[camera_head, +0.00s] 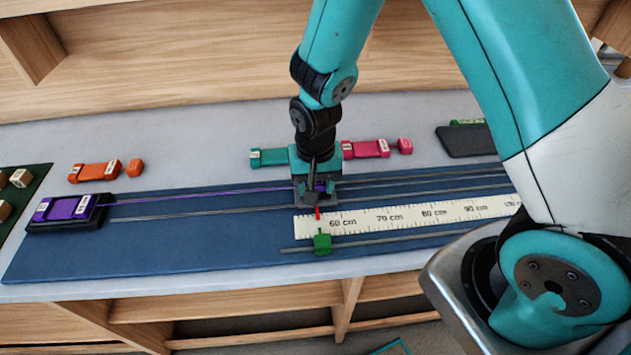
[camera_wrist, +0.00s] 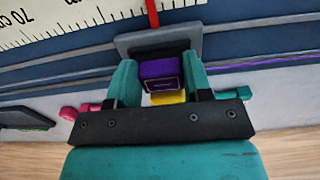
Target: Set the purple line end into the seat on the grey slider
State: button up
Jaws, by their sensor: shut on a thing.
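The purple line end (camera_wrist: 160,75) is a small purple block between the two fingers of my gripper (camera_wrist: 161,70) in the wrist view. My gripper (camera_head: 315,188) is shut on it, down at the grey slider (camera_head: 329,200) on the rails. The grey slider (camera_wrist: 150,42) also shows in the wrist view, right beside the block, with a red pointer (camera_wrist: 153,14). A thin purple line (camera_head: 200,192) runs from the purple reel (camera_head: 68,207) at the left to my gripper. The seat is mostly hidden; I cannot tell whether the block sits in it.
A ruler (camera_head: 410,215) lies in front of the slider, with a green marker (camera_head: 322,243) on a rod before it. Orange (camera_head: 95,172), teal (camera_head: 268,157) and pink (camera_head: 366,149) pieces lie behind the blue board (camera_head: 180,250). A dark block (camera_head: 466,141) lies at the back right.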

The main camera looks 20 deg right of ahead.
jog(key=shift+f+b, duration=0.3)
jog(key=shift+f, duration=0.15)
jog(key=o, duration=1)
jog(key=shift+c, duration=0.2)
jog(key=shift+r, duration=0.1)
notch_tip(320, 180, up, 17)
jog(key=b, duration=0.2)
jog(key=s+a+r+n+y, duration=0.2)
jog(key=s+r+n, duration=0.2)
jog(key=s, duration=0.5)
jog(key=shift+n, duration=0.8)
jog(key=s+n, duration=0.1)
jog(key=s, duration=0.1)
jog(key=s+a+r+n+y, duration=0.1)
jog(key=s+n, duration=0.1)
jog(key=s, duration=0.1)
jog(key=s+a+n+y, duration=0.1)
jog(key=s+n, duration=0.1)
jog(key=s, duration=0.1)
jog(key=shift+s+a+r, duration=0.1)
jog(key=shift+s+r, duration=0.1)
jog(key=shift+r, duration=0.1)
